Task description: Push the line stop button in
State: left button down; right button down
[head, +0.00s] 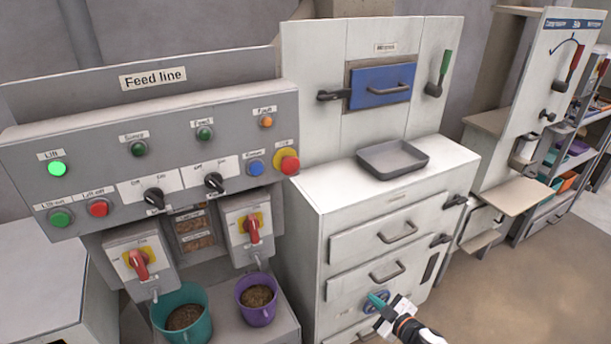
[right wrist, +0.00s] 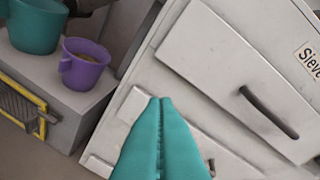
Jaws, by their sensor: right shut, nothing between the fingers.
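The red mushroom-shaped button (head: 290,165) on a yellow backing sits at the right end of the grey Feed line panel (head: 225,122) in the head view. Its small label is too blurred to read. My right gripper (head: 374,298), with teal fingers, is low in front of the white cabinet, well below and to the right of the button. Its fingers are shut with nothing between them, as the right wrist view (right wrist: 160,100) also shows. The button is out of the right wrist view. My left gripper is not in view.
The white cabinet (head: 312,250) has protruding drawer handles and a grey tray (head: 392,158) on top. Two red-handled switches stick out below the panel. A teal bucket (head: 165,305) and a purple bucket (head: 256,314) stand beneath. A blue button (head: 256,168) neighbours the red one.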

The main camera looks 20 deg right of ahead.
jog(key=w+r+n+t+y, duration=0.1)
jog(key=w+r+n+y, duration=0.15)
jog(key=r, duration=0.55)
jog(key=w+r+n+t+y, duration=0.1)
jog(key=w+r+n+t, duration=0.15)
jog(key=r, duration=0.55)
jog(key=s+a+r+n+g+y+b, duration=0.1)
jog(key=a+r+n+g+y, duration=0.2)
jog(key=r+n, duration=0.4)
jog(key=s+a+r+n+g+y, duration=0.2)
jog(key=a+r+n+y, duration=0.3)
jog(key=r, duration=1.1)
jog(key=n+g+y, duration=0.1)
jog(key=n, duration=0.1)
jog(key=shift+n+b, duration=0.4)
jog(key=shift+a+r, duration=0.1)
jog(key=p, duration=0.5)
send_near(287, 169)
jog(key=shift+x, duration=2.9)
